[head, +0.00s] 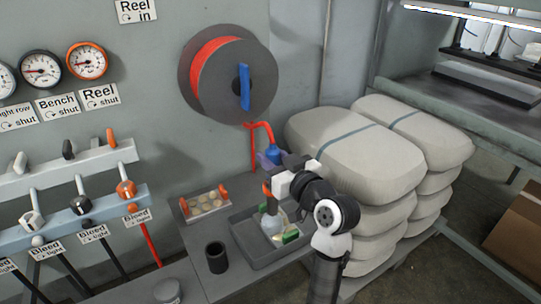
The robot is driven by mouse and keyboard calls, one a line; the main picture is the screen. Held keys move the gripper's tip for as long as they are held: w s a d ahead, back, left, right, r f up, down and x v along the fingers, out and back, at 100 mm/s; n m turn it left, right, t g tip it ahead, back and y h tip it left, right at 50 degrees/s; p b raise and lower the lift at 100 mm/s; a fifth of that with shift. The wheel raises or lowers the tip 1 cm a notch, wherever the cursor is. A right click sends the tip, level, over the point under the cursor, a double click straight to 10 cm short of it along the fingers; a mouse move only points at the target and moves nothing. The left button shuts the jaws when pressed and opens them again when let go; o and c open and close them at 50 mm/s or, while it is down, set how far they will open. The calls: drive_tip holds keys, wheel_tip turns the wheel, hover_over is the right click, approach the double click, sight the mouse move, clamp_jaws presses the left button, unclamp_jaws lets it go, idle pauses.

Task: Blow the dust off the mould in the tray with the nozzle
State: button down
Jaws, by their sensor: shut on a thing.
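My gripper (270,161) is above the back part of the grey tray (246,256). It is shut on the blue nozzle (273,155), which hangs on a red hose (262,126). In the tray stand a pale bottle-like thing (271,224) with an orange part above it and a green-and-white item (291,234). My wrist and arm cover the tray's right side. I cannot tell which item in the tray is the mould, nor see dust on it. The nozzle's tip is hidden or too small to make out.
A small tray with orange handles and round pieces (206,203) lies left of the grey tray, with a black cup (216,257) in front. The hose reel (230,80) is on the wall. Stacked sacks (350,150) crowd the right. Valve levers (84,205) line the left.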

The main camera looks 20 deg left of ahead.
drive_tip(key=shift+v, duration=1.85)
drive_tip(key=shift+s, duration=0.15)
